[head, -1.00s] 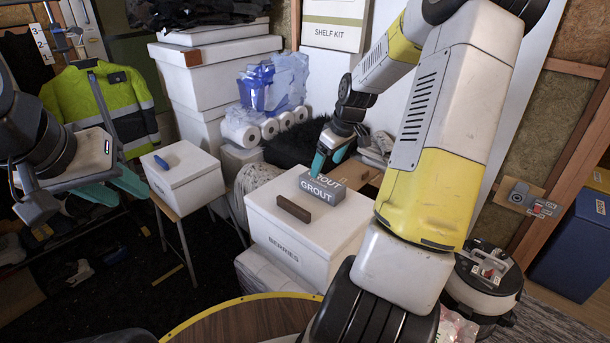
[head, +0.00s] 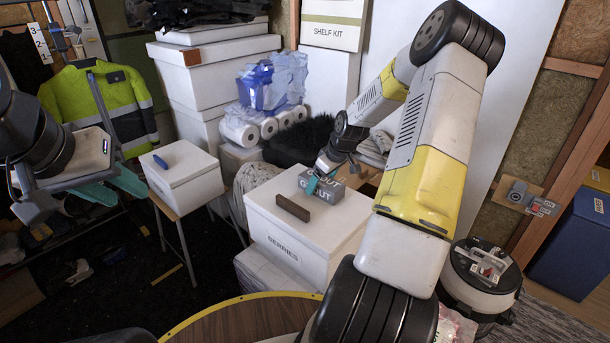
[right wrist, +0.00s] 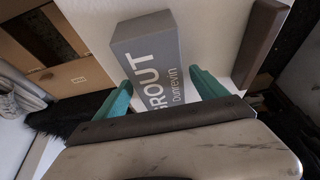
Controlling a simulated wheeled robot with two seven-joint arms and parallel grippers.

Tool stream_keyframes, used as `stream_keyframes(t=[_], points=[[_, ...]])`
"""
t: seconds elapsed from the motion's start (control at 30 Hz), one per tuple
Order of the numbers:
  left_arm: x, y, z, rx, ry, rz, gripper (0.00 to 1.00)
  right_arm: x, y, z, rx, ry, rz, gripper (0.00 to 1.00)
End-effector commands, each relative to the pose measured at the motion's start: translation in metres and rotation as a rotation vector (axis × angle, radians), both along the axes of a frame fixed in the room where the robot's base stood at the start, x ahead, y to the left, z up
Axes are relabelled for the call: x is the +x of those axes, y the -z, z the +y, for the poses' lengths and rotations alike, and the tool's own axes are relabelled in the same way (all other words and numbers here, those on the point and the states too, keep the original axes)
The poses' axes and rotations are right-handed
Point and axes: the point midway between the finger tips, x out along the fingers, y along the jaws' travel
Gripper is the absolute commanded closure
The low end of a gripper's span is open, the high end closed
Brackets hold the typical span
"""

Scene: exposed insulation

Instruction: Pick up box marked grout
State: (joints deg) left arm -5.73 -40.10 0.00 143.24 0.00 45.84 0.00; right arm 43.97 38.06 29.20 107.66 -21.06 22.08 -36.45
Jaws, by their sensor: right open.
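The grey box marked GROUT (head: 326,193) lies on top of the white box marked BERRIES (head: 278,225). It also shows in the right wrist view (right wrist: 150,50), with the words GROUT and Dunrevin on its face. My right gripper (head: 312,184) is at the grout box, partly in front of it. In the right wrist view its two teal fingers (right wrist: 160,92) are apart, one on either side of the near part of the box. I cannot tell if they touch it. My left gripper (head: 105,192) hangs at the left with its teal fingers apart, away from the box.
A brown block (head: 293,207) stands beside the grout box on the same lid. A smaller white box (head: 185,182) with a blue item (head: 160,161) sits on a stand to the left. Paper rolls (head: 250,130) and a black furry thing (head: 295,146) are behind.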

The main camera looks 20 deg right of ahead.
Motion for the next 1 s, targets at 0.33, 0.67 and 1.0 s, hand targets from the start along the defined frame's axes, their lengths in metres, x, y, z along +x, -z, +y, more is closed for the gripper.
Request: stream_keyframes(t=[0.33, 0.67, 1.0], points=[[0.0, 0.0, 0.0, 0.0, 0.0, 0.0, 0.64, 0.0001, -0.0005, -0.0003, -0.001, 0.0, 0.0, 0.54], [-0.0001, -0.0001, 0.0, 0.0, 0.0, 0.0, 0.64, 0.0007, -0.0015, -0.0003, -0.001, 0.001, -0.003, 1.0], [0.0, 0.0, 0.0, 0.0, 0.0, 0.0, 0.64, 0.001, -0.0077, -0.0006, -0.001, 0.001, -0.004, 1.0]])
